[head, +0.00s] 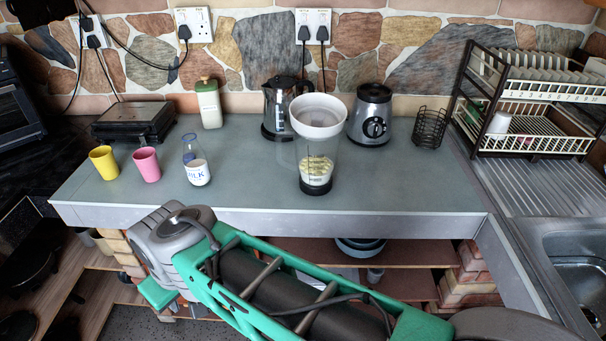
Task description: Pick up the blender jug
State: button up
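The blender jug (317,151) stands upright on the grey worktop (250,196), right of its middle and near the front edge. It is clear, with a dark bottom and pale chunks inside low down. A white bowl-like or funnel-like piece (318,112) sits on its top. The silver blender base (370,115) with a black dial stands behind and to the right, apart from the jug. My green and grey arm crosses the lower foreground, in front of and below the worktop edge. My gripper's fingers do not show.
A kettle (276,112) stands behind the jug. A milk bottle (196,166), pink cup (146,164) and yellow cup (104,162) stand to the left. A wire basket (430,128), dish rack (535,142) and sink (575,245) are to the right. The worktop between milk and jug is clear.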

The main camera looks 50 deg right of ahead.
aim_at(316, 159)
jog(key=z, duration=1.7)
